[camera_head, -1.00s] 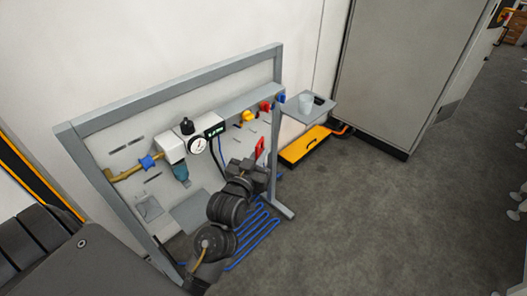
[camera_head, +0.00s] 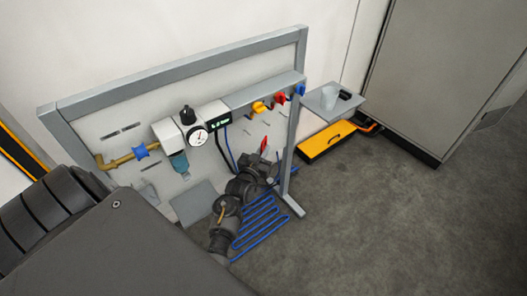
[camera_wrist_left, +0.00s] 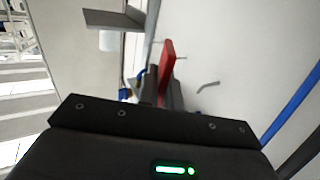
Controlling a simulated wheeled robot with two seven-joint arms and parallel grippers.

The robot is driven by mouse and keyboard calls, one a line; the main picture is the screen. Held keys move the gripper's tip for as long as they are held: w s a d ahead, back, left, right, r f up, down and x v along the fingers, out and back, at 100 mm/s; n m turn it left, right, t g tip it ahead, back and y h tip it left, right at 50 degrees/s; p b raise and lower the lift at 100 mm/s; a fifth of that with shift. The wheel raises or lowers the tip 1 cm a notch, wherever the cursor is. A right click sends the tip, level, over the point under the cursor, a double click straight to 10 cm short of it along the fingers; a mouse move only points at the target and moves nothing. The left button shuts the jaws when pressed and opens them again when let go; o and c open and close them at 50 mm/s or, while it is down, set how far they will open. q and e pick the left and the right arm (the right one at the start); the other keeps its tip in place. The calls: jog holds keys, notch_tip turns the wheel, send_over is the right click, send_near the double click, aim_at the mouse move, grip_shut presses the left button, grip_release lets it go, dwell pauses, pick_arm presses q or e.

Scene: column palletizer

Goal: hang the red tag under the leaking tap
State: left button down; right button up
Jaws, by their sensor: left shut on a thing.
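The red tag (camera_head: 264,145) is upright in my left gripper (camera_head: 260,157), below the row of taps on the panel. In the left wrist view the red tag (camera_wrist_left: 167,60) stands up from between the dark fingers (camera_wrist_left: 160,90), which are shut on it. The taps have a yellow handle (camera_head: 258,107), a red handle (camera_head: 280,98) and a blue handle (camera_head: 299,90). The tag is apart from them, nearest below the yellow and red ones. I cannot tell which tap leaks. My right gripper is not in view.
The panel's grey frame post (camera_head: 289,150) stands just right of my left gripper. A gauge (camera_head: 198,136) and a brass pipe (camera_head: 122,160) are to the left. Blue hose lies below.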

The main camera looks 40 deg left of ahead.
pick_arm(q)
jog(key=shift+w+a+f+b, duration=0.2)
jog(key=shift+w+a+b, duration=0.2)
jog(key=shift+a+b, duration=0.75)
jog(key=shift+w+a+f+b, duration=0.25)
jog(key=shift+w+a+b, duration=0.2)
jog(key=shift+a, duration=1.25)
jog(key=shift+w+a+f+b, duration=0.3)
jog(key=shift+a+b, duration=0.5)
jog(key=shift+a, duration=0.65)
jog(key=shift+w+a, duration=0.1)
jog(key=shift+a, duration=0.05)
jog(key=shift+a+f, duration=0.1)
jog(key=shift+f, duration=0.15)
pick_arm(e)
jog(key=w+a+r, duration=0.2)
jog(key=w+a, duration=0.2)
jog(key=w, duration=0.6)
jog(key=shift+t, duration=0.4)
pick_arm(q)
jog(key=shift+a, duration=0.1)
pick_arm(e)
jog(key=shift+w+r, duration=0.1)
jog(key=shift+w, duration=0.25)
